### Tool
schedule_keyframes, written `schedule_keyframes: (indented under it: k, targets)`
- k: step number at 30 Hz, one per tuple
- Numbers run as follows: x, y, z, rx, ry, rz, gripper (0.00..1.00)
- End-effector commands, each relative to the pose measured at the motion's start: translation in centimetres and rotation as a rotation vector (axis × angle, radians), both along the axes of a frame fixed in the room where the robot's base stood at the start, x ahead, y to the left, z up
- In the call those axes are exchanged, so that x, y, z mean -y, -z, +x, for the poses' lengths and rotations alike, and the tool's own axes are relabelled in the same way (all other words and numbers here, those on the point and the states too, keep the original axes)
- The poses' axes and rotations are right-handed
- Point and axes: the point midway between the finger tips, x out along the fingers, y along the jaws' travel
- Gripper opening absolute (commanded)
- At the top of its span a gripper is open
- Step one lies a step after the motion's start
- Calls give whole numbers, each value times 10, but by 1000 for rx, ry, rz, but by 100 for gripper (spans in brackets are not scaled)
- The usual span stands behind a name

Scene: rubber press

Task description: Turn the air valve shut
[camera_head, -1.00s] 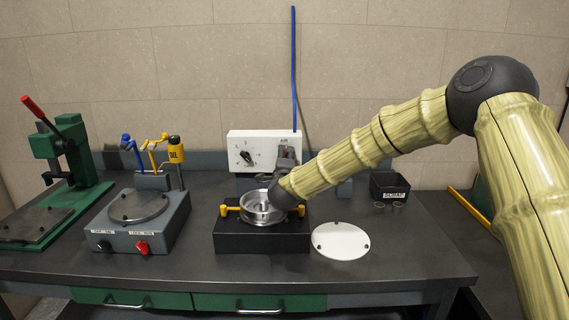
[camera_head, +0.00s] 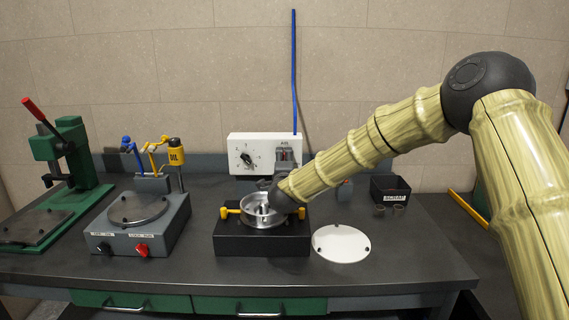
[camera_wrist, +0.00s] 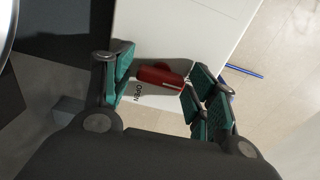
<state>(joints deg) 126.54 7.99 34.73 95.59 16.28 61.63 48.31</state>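The air valve's red handle (camera_wrist: 160,77) lies crosswise on the front of the white control box (camera_head: 252,144), beside an "OPEN" label in the wrist view. My gripper (camera_wrist: 160,82) is open, with one teal-padded finger to the left of the handle and the other pads close by its right end. A gap shows on the left; I cannot tell whether the right pads touch the handle. In the head view my gripper (camera_head: 285,160) is in front of the box's right part, under the AIR label, and mostly hides the valve.
A black block with a metal bowl (camera_head: 262,212) and yellow clamps sits below my wrist. A white disc (camera_head: 341,243) lies to its right. A scrap bin (camera_head: 390,188) stands farther right. A grey heater-like unit (camera_head: 138,222) and a green press (camera_head: 68,155) stand left.

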Motion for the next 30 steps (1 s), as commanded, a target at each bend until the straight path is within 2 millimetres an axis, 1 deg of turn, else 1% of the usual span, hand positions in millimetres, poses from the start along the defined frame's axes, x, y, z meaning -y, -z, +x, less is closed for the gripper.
schedule_keyframes:
  k: [10, 14, 17, 24, 30]
  targets:
    - [1, -1, 0, 1, 2, 1, 68]
    - [1, -1, -7, 0, 1, 2, 68]
    - [1, -1, -19, 0, 1, 2, 68]
    - [1, -1, -62, 0, 0, 2, 68]
    - [1, 0, -95, -1, 1, 2, 68]
